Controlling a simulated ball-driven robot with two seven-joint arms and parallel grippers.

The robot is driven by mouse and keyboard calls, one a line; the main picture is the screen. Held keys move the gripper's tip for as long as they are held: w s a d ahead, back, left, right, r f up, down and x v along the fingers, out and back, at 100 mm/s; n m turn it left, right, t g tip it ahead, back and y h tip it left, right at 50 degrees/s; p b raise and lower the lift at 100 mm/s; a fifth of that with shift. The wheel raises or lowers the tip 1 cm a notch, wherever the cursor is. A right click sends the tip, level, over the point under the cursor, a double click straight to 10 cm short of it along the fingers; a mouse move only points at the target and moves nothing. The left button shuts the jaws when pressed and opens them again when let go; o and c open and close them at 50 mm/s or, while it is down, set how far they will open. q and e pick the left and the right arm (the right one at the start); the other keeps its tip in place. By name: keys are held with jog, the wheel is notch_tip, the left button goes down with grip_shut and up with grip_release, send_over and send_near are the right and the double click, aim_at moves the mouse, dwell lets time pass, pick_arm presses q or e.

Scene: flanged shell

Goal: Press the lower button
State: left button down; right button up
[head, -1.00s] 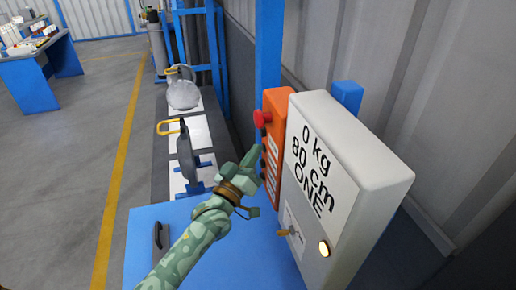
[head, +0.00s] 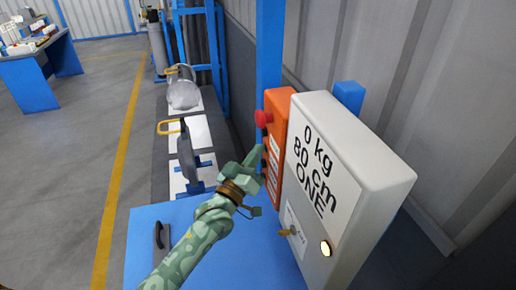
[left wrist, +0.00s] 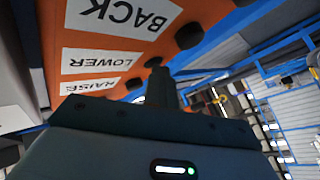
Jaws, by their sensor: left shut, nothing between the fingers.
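The orange control box (head: 278,140) has a red knob (head: 263,118) near its top and dark round buttons down its face. In the left wrist view, the box (left wrist: 110,45) appears upside down with labels BACK, LOWER and RAISE. The lower button (left wrist: 153,62) is the dark button beside the LOWER label (left wrist: 103,60). My left gripper (head: 257,153) is shut and empty, its tip close to the button column. In the wrist view its fingers (left wrist: 160,85) point at the lower button and overlap its near side; I cannot tell whether they touch. My right gripper is out of view.
A white box (head: 345,160) marked "0 kg 80 cm ONE" stands right beside the orange box. A blue post (head: 269,50) rises behind. A blue surface (head: 200,262) lies below my arm, and a round flanged part (head: 184,95) sits further back.

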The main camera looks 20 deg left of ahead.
pick_arm(q)
jog(key=shift+d, duration=0.1)
jog(key=shift+s+a+f+p, duration=0.1)
jog(key=shift+s+a+p, duration=0.1)
jog(key=shift+s+p, duration=0.1)
jog(key=s+a+p, duration=0.1)
jog(key=s+a, duration=0.2)
jog(key=a, duration=0.2)
jog(key=shift+s+p, duration=0.3)
jog(key=shift+s, duration=0.1)
